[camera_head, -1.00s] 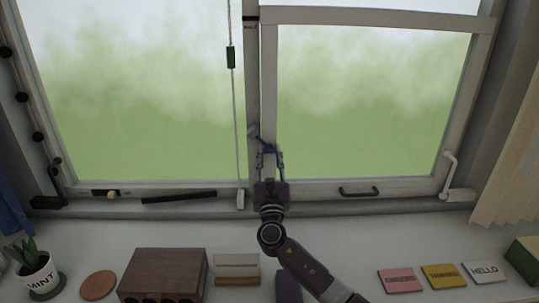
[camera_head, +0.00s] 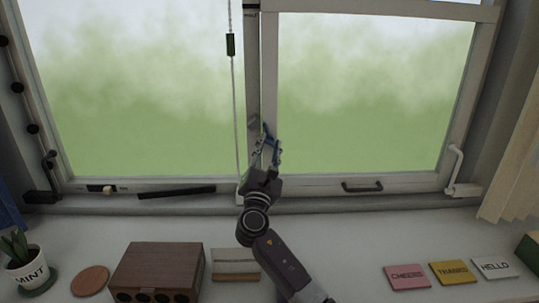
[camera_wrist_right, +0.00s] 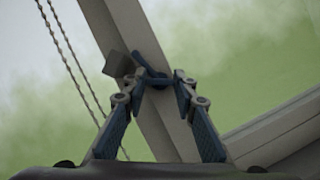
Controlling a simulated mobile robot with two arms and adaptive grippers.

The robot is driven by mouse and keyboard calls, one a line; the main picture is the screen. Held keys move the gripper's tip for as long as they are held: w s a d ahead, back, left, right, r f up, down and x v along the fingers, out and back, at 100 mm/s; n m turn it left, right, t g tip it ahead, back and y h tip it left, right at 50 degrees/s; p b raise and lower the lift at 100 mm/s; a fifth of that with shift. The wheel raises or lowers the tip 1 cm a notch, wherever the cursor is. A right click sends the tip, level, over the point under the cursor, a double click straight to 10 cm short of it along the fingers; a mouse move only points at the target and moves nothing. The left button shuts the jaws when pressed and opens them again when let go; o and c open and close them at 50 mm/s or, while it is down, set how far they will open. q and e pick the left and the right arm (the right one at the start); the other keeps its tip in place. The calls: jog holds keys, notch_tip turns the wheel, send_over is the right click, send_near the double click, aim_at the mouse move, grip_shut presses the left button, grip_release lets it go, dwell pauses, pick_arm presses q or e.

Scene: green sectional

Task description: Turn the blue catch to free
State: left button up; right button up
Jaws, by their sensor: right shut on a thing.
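The blue catch (camera_head: 267,129) is on the upright frame bar between the two window panes, low down. In the right wrist view the catch (camera_wrist_right: 152,78) lies between my fingertips, with one blue arm pointing up to the left beside a small grey block (camera_wrist_right: 119,65). My right gripper (camera_head: 266,145) is shut on the catch, its fingers on either side of it; the fingertips also show in the right wrist view (camera_wrist_right: 157,82). The gripper is tilted, with its tips up to the right. The fingers partly hide the catch in the head view. My left gripper is not in view.
A pull cord (camera_head: 234,110) hangs just left of the catch. A black handle (camera_head: 362,186) and a white lever (camera_head: 455,170) are on the right sash. On the sill stand a wooden box (camera_head: 158,272), a potted plant (camera_head: 30,270) and several cards, including a pink one (camera_head: 407,277).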

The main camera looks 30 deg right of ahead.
jog(key=m, duration=0.2)
jog(key=m+g+b, duration=0.1)
jog(key=m, duration=0.1)
jog(key=shift+f+g+h, duration=0.1)
jog(key=shift+g+h, duration=0.2)
jog(key=shift+r+m+g+y+b, duration=0.15)
jog(key=shift+m+g, duration=0.5)
jog(key=shift+m, duration=1)
jog(key=shift+m+g+y+b, duration=0.25)
jog(key=shift+m+g, duration=0.35)
jog(key=shift+m, duration=1.1)
jog(key=shift+r+m+g+y+b, duration=0.15)
jog(key=shift+m+g, duration=0.5)
jog(key=shift+m, duration=1)
jog(key=shift+f, duration=0.15)
jog(key=o, duration=1.1)
